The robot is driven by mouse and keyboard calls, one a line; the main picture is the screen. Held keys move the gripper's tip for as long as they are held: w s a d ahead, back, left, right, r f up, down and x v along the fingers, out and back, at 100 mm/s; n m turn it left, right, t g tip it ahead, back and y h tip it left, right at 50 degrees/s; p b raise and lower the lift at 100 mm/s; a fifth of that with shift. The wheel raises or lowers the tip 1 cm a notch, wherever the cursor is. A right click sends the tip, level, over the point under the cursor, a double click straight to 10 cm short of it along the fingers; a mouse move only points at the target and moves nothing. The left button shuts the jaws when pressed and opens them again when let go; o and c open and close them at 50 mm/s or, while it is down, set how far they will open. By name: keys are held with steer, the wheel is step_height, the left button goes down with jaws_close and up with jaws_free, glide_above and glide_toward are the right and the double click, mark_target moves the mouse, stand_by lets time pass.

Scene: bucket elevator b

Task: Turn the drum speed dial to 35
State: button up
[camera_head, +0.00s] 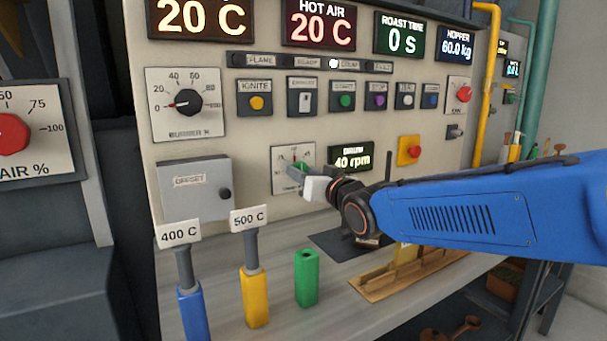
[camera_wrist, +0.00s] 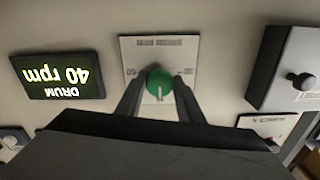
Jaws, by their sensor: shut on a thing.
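The drum speed dial is a green round knob (camera_wrist: 160,84) with a white pointer line, on a white scale plate (camera_wrist: 182,52) in the wrist view. My gripper (camera_wrist: 158,92) has one finger on each side of the knob and is shut on it. In the head view my gripper (camera_head: 312,186) reaches the dial plate (camera_head: 283,155) from the right and hides much of the dial. The drum display (camera_head: 352,157) reads 40 rpm; it also shows upside down in the wrist view (camera_wrist: 58,75). The scale numbers are too small to read.
A grey OFFSET box (camera_head: 196,190) with a dark knob is left of the dial. A red button on a yellow plate (camera_head: 409,150) is to the right. On the shelf below stand blue (camera_head: 193,310), yellow (camera_head: 255,298) and green (camera_head: 307,278) holders and a wooden tray (camera_head: 400,280).

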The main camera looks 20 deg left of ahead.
steer(key=shift+n, duration=0.4)
steer(key=n, duration=0.8)
steer(key=shift+n, duration=0.6)
steer(key=o, duration=1.1)
steer(key=shift+c, duration=0.2)
steer(key=shift+d, duration=0.1)
steer(key=v, duration=0.7)
steer(key=shift+d, duration=0.15)
